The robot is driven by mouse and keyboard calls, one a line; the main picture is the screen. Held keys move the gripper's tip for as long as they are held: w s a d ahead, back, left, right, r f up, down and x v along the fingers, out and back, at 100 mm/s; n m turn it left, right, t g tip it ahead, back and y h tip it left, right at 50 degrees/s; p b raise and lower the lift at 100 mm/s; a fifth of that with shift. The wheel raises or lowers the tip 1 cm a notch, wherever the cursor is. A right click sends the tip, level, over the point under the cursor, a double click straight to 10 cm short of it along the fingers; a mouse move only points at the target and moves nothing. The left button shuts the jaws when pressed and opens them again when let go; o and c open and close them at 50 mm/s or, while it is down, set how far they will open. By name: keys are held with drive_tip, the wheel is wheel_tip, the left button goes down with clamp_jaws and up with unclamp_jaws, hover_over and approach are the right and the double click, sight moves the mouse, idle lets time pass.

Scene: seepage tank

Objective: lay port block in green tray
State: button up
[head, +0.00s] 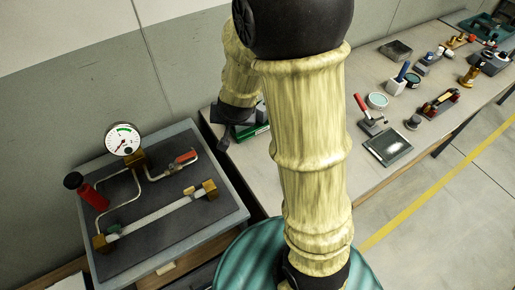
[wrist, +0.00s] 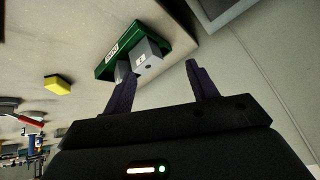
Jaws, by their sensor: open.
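The green tray (wrist: 108,66) is at the upper left of the wrist view, and a sliver of it (head: 263,132) shows beside my arm in the head view. A grey block with a small white label (wrist: 149,60), which looks like the port block, overlaps the tray's near side. I cannot tell whether it rests fully inside. My gripper (wrist: 157,66) is open, with the block between and just beyond its fingers, closer to the left one. In the head view my gripper (head: 228,135) is mostly hidden by my arm.
A yellow block (wrist: 57,85) lies on the bench left of the tray. A gauge board (head: 160,235) stands at left. A red-handled clamp (head: 366,112), a dark plate (head: 388,147) and several bottles and dishes stand along the bench at right. A teal drum (head: 240,262) is below my arm.

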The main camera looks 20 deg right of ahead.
drive_tip(key=s+d+r+n+g, duration=0.1)
drive_tip(key=s+n+g, duration=0.1)
drive_tip(key=s, duration=0.5)
drive_tip(key=s+d+r+n+g+p, duration=0.1)
drive_tip(key=s+d+r+n+g, duration=0.1)
drive_tip(key=s, duration=0.5)
drive_tip(key=shift+r+p, duration=0.25)
drive_tip(key=shift+p, duration=0.05)
idle(0.4)
